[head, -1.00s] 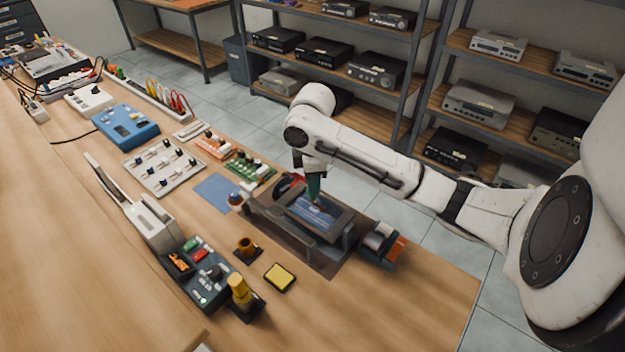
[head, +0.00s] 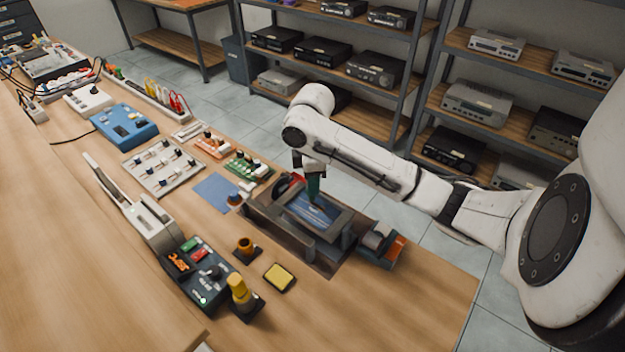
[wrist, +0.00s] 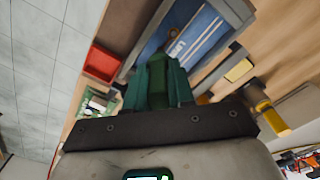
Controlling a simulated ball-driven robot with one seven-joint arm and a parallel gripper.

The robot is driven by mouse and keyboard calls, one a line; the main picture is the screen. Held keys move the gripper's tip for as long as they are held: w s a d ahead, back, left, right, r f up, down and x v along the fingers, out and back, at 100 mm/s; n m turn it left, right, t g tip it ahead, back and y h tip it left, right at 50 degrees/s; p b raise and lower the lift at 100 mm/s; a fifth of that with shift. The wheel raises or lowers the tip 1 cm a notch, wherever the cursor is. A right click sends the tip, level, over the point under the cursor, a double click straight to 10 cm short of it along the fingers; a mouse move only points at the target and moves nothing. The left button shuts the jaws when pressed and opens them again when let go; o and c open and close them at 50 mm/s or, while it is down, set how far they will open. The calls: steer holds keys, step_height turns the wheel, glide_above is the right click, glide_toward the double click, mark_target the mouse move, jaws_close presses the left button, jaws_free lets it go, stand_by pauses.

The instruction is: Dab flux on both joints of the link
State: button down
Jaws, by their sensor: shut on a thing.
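The blue circuit board (head: 318,219) sits in a dark frame holder on the bench; the wrist view shows it with white lines (wrist: 200,38). A small pale piece, perhaps the link, shows on the board (wrist: 174,42); its joints are too small to make out. My gripper (head: 312,180) is over the board, pointing down. It is shut on a dark green tool, probably the flux pen (wrist: 158,84), which also shows in the head view (head: 314,190). The pen's tip is low over the board; I cannot tell whether it touches.
A yellow sponge (head: 279,277), a small amber pot (head: 246,247) and a yellow-topped bottle (head: 240,290) stand in front of the holder. A soldering station (head: 203,272) is to their left. A spool (head: 378,240) stands right of the holder. The right front bench is clear.

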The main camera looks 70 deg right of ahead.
steer(key=shift+f, duration=0.5)
stand_by(1.7)
step_height(320, 180, up, 5)
steer(key=p, duration=0.3)
steer(key=shift+f+p, duration=0.15)
steer(key=shift+p, duration=0.2)
steer(key=shift+s, duration=0.1)
